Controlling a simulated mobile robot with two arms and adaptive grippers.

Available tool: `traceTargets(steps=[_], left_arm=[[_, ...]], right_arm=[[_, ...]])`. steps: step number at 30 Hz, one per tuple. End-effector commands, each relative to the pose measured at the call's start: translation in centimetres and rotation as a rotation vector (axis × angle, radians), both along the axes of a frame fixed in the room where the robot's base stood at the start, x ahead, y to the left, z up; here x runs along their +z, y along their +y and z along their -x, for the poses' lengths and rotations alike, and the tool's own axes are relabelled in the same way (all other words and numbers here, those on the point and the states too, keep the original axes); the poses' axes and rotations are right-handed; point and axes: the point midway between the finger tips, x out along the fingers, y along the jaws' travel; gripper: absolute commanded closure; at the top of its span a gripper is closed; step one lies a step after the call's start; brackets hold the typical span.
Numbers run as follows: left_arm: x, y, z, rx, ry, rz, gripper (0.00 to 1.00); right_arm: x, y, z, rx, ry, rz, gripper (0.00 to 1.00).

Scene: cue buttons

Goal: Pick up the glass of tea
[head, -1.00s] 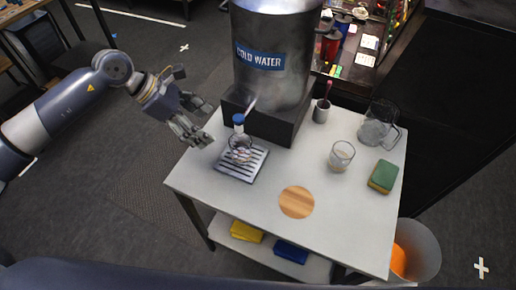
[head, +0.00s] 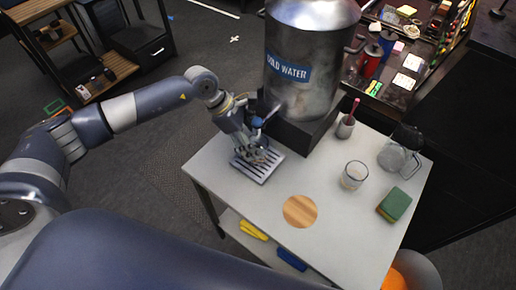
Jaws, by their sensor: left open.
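My left gripper (head: 257,158) reaches down over the drip tray (head: 253,172) below the tap of the cold water dispenser. It is open, with its fingers around or beside a small glass on the tray. The glass is mostly hidden behind the fingers, so contact cannot be told. A second clear glass (head: 354,175) stands upright on the white table, right of the dispenser, apart from the gripper. I cannot tell which glass holds tea. My right gripper is out of view.
The steel dispenser (head: 306,50) stands behind the tray. A round wooden coaster (head: 300,211) lies near the table's front. A cup with a red-handled item (head: 346,126), a glass pitcher (head: 394,157) and a green sponge (head: 394,204) stand to the right.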

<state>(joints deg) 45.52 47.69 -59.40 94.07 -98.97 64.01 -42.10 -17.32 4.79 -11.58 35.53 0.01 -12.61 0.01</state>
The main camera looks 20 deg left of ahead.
Motion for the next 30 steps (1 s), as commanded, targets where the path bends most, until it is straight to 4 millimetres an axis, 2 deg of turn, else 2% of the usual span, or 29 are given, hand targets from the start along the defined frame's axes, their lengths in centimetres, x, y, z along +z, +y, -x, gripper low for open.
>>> traceTargets(steps=[1, 5, 13, 14, 18, 21, 23, 24, 30], left_arm=[[-0.2, -0.4, 0.1, 0.000, 0.003, 0.002, 0.25], [-1.6, -1.1, -0.2, 0.000, 0.001, 0.000, 0.25], [-2.1, -1.2, -0.3, 0.000, -0.001, 0.001, 0.25], [-2.1, -1.2, -0.2, 0.000, -0.001, 0.001, 0.29], [-2.1, -1.2, -0.2, 0.000, -0.001, 0.001, 0.61], [-2.1, -1.2, -0.2, 0.000, 0.000, 0.001, 0.79], [-2.0, -1.2, -0.3, 0.000, -0.001, 0.002, 0.79], [-2.0, -1.2, -0.3, 0.000, -0.001, 0.002, 0.84], [-2.0, -1.2, -0.3, 0.000, -0.001, 0.002, 0.84]], right_arm=[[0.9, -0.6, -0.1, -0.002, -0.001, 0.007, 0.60], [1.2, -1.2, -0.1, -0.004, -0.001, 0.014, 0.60], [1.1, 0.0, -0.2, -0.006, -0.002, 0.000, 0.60], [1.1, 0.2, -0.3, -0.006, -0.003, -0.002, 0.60], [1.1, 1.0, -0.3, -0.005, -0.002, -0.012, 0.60], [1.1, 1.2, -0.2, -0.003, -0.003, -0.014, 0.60], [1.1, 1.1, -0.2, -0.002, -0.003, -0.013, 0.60], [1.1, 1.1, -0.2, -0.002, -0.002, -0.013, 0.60], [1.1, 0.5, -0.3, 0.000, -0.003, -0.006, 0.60]])
